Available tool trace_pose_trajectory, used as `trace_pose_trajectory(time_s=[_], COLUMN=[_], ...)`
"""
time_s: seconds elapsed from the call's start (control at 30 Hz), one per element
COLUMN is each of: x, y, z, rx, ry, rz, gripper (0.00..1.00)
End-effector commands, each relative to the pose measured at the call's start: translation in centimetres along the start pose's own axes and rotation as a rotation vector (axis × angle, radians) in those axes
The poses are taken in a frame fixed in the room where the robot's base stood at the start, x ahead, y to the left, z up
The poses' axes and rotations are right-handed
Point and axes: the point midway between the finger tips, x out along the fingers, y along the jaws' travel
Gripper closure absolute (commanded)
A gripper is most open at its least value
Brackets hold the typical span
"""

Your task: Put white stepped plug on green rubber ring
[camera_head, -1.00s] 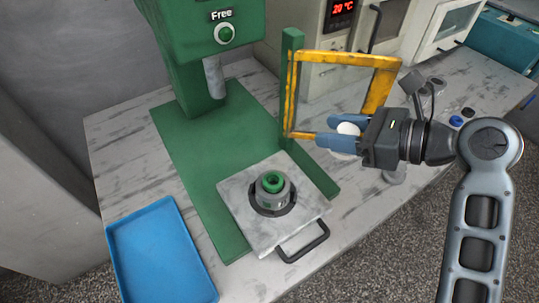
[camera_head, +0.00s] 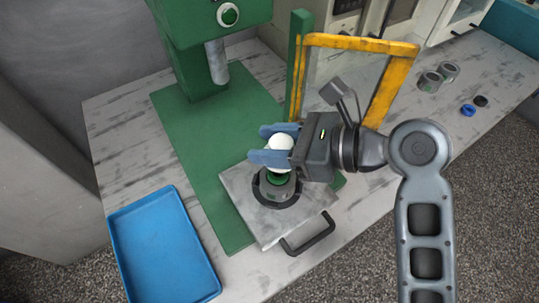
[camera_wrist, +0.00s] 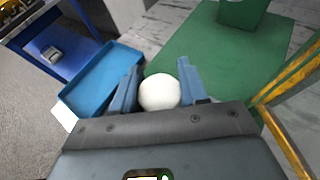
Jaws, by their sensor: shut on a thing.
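My gripper (camera_head: 274,146) is shut on the white stepped plug (camera_head: 281,152), with one blue finger on each side of it. The plug's rounded white top also shows in the wrist view (camera_wrist: 159,92). The ring is hidden in the wrist view.
A green press (camera_head: 217,62) stands behind the plate. A yellow-framed guard (camera_head: 398,75) on a green post is behind my gripper. A blue tray (camera_head: 165,250) lies at the left. Grey cylinders (camera_head: 430,81) and a blue ring (camera_head: 468,110) are at the right.

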Motion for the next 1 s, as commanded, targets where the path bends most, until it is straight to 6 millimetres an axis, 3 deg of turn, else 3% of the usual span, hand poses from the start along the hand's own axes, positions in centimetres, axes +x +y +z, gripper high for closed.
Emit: trace_pose_trajectory(time_s=[0.17,0.4,0.77,0.8,1.0], x=[0.6,1.8,1.9,1.9,1.9], y=[0.2,0.3,0.2,0.2,0.2], z=[-0.7,-3.6,-3.9,-4.0,-3.9], rx=[0.001,0.001,0.0,0.0,0.0], ry=[0.001,0.001,0.0,0.0,0.0], rz=[-0.001,0.0,-0.002,-0.002,-0.002], gripper=[0.88,0.88,0.88,0.53,0.34])
